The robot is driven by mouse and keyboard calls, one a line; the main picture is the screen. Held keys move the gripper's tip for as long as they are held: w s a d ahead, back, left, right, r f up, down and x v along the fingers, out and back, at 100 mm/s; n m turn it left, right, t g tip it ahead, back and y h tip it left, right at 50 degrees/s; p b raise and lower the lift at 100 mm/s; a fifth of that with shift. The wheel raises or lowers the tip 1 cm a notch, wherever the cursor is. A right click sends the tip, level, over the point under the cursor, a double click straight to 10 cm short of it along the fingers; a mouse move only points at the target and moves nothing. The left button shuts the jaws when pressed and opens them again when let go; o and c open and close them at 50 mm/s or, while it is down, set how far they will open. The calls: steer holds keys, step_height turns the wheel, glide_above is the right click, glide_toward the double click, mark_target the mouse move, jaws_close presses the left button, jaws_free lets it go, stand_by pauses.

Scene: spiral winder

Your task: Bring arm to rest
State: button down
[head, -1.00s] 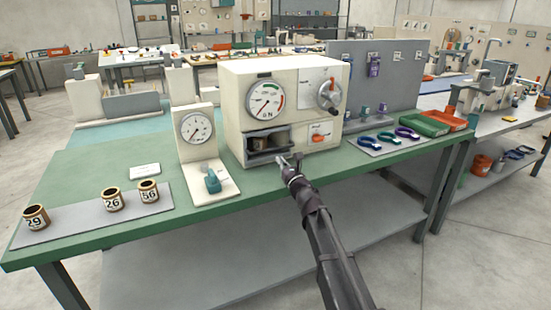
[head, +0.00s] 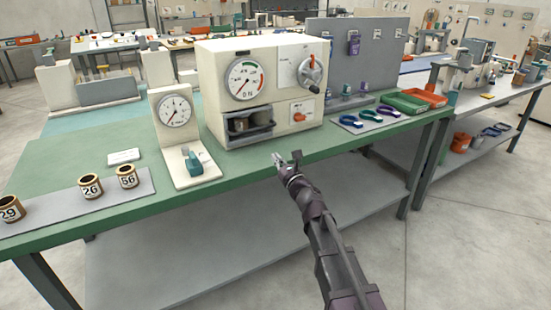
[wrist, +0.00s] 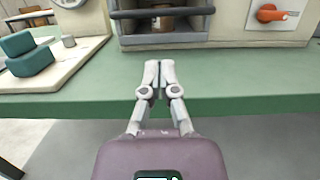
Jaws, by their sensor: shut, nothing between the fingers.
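My gripper (head: 288,158) is shut and empty, just off the front edge of the green bench (head: 240,183), in front of the cream machine (head: 211,88). In the wrist view its two fingertips (wrist: 159,68) meet, with the bench edge (wrist: 90,106) behind them. Nothing touches the fingers. The machine has a dial (head: 244,79), a rotary knob (head: 309,73), an orange switch (head: 299,117) and an open dark bay (head: 248,129) with a cylindrical part inside. The orange switch shows in the wrist view (wrist: 268,13).
A small gauge stand with a teal clamp (head: 194,164) is left of the machine. Several numbered spools, such as 26 (head: 90,186), stand on a grey mat (head: 50,212). Blue and purple tools (head: 370,114) and green and orange trays (head: 404,103) lie right. Floor in front is free.

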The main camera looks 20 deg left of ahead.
steer(key=w+d+f+m+t+h, duration=0.1)
steer(key=w+d+f+m+h, duration=0.1)
steer(key=d+m+h, duration=0.4)
steer(key=w+d+f+m+t+h, duration=0.1)
steer(key=w+d+f+m+h, duration=0.15)
steer(key=d+m, duration=0.55)
steer(key=w+d+f+m+t+h, duration=0.1)
steer(key=d+f+m+h, duration=0.1)
steer(key=d+m+h, duration=0.5)
steer(key=s+d+f+m+g+h, duration=0.1)
steer(key=s+d+f+m+g, duration=0.3)
steer(key=d, duration=0.4)
steer(key=s+d+f+m+g+h, duration=0.1)
steer(key=d+f+m+g, duration=0.1)
steer(key=d+f+m, duration=0.4)
steer(key=s+d+f+m+g+y, duration=0.1)
steer(key=s+d+f+m+g, duration=0.2)
steer(key=s+d+m+g, duration=0.25)
steer(key=s+d+f+m+g, duration=0.2)
steer(key=s+d+m, duration=0.2)
steer(key=s+m, duration=0.4)
steer(key=s+m+g+y+p, duration=0.1)
steer(key=s+m+g, duration=0.15)
steer(key=s, duration=0.35)
step_height(320, 180, up, 22)
steer(key=n+p, duration=0.1)
steer(key=p, duration=2.1)
steer(key=shift+r, duration=0.25)
steer(key=shift+d, duration=0.1)
